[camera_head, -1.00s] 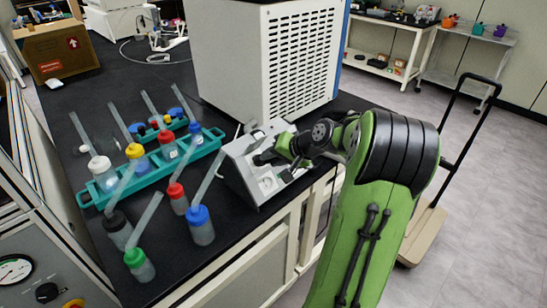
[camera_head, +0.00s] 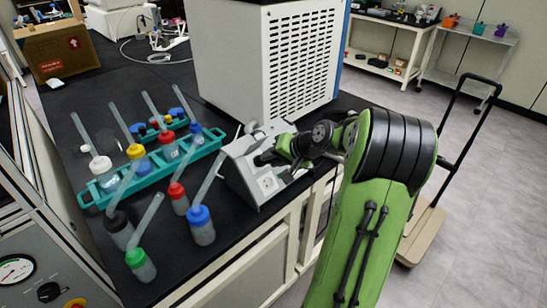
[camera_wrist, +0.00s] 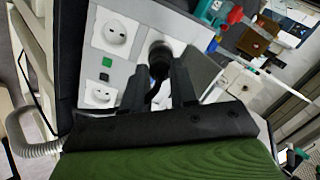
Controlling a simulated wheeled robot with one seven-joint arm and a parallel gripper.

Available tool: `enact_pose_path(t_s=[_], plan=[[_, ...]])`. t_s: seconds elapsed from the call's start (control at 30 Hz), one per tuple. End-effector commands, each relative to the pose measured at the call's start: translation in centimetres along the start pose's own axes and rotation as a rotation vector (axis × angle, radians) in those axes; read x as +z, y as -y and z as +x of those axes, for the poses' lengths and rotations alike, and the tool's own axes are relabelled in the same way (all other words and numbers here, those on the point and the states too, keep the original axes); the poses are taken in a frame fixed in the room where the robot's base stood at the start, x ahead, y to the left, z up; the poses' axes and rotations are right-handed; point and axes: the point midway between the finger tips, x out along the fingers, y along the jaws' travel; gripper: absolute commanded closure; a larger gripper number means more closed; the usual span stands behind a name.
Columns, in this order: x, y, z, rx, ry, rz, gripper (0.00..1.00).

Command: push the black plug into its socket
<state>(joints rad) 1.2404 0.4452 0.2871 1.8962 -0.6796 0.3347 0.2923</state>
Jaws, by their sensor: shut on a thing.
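A grey socket box (camera_head: 239,178) stands on the black bench top, its sloped panel facing front. In the wrist view its panel carries white round sockets (camera_wrist: 115,34), one at the top and another (camera_wrist: 100,95) lower left, with a small green switch between them. The black plug (camera_wrist: 159,56) is between the fingers of my gripper (camera_wrist: 160,76), which is shut on it. The plug's front end is against or just above the panel; I cannot tell how deep it sits. In the head view my gripper (camera_head: 266,158) is at the panel, and the plug is hard to make out there.
A large white vented unit (camera_head: 300,65) stands right behind the socket box. A teal rack (camera_head: 150,173) with bottles is to the left, and loose bottles with red and blue caps (camera_head: 199,215) stand close to the box. A hand truck (camera_head: 425,225) is on the floor at right.

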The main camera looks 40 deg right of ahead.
Motion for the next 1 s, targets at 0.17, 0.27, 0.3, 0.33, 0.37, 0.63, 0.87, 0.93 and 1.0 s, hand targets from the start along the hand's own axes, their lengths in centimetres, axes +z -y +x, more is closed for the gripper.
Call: enact_pose_path(t_s=[0.17,0.27,0.3,0.33,0.37,0.63,0.87,0.93,1.0], plan=[[0.0,0.0,0.1,0.0,0.0,0.0,1.0],[0.0,0.0,0.2,0.0,0.0,0.0,1.0],[-0.1,0.0,0.3,0.0,0.0,0.0,1.0],[-0.1,0.0,0.3,0.0,0.0,0.0,1.0],[-0.1,0.0,0.3,0.0,-0.001,0.0,1.0],[-0.1,0.0,0.7,0.0,0.0,-0.001,1.0],[-0.1,0.0,0.9,-0.001,0.0,-0.001,1.0],[-0.1,0.0,1.0,-0.001,0.0,-0.001,1.0],[-0.1,0.0,1.1,-0.001,0.0,-0.001,1.0]])
